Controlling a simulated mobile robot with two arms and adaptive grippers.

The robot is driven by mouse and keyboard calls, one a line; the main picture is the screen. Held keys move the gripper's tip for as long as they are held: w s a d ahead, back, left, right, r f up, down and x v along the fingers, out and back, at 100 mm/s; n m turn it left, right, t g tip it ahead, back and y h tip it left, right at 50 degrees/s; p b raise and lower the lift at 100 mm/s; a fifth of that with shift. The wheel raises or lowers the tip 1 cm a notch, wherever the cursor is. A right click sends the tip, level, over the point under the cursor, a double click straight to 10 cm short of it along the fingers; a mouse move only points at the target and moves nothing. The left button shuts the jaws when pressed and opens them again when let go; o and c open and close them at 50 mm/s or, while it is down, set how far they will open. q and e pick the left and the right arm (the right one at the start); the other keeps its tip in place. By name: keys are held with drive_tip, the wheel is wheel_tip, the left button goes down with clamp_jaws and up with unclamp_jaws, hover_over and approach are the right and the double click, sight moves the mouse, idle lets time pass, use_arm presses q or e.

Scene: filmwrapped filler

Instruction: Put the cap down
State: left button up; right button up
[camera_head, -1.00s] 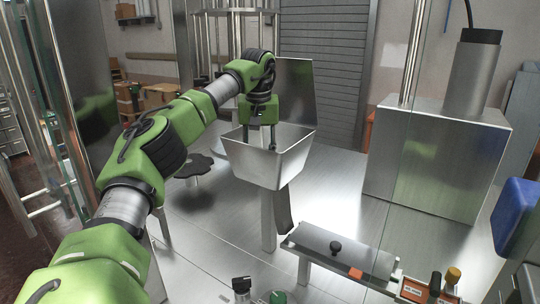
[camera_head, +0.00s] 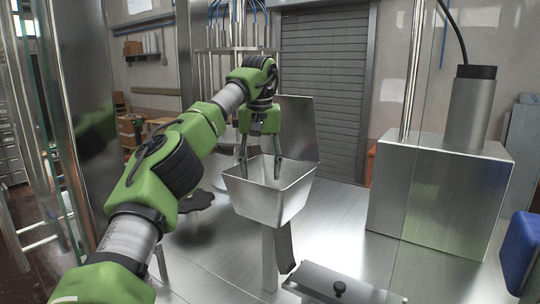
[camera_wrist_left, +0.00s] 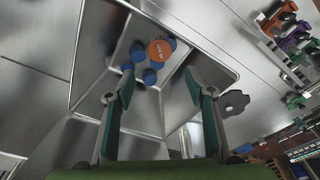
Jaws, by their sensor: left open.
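My left gripper (camera_head: 261,172) is open above the steel hopper (camera_head: 268,207), its two fingers spread and pointing down into it. In the left wrist view the spread fingers (camera_wrist_left: 158,80) hold nothing between them. An orange cap (camera_wrist_left: 160,50) with small lettering lies inside the hopper, face up, among several blue caps (camera_wrist_left: 150,77). It is apart from both fingers. The caps are hidden behind the hopper wall in the head view. My right gripper is not in view.
The hopper's raised back plate (camera_head: 298,127) stands behind the gripper. A steel box with a cylinder (camera_head: 438,190) stands to the right, behind a clear panel. A dark knob (camera_head: 196,200) is left of the hopper. The steel deck between hopper and box is clear.

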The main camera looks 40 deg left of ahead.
use_arm(q)
drive_tip(key=r, duration=0.5)
drive_tip(key=shift+s+d+r, duration=0.25)
drive_tip(key=shift+r, duration=0.15)
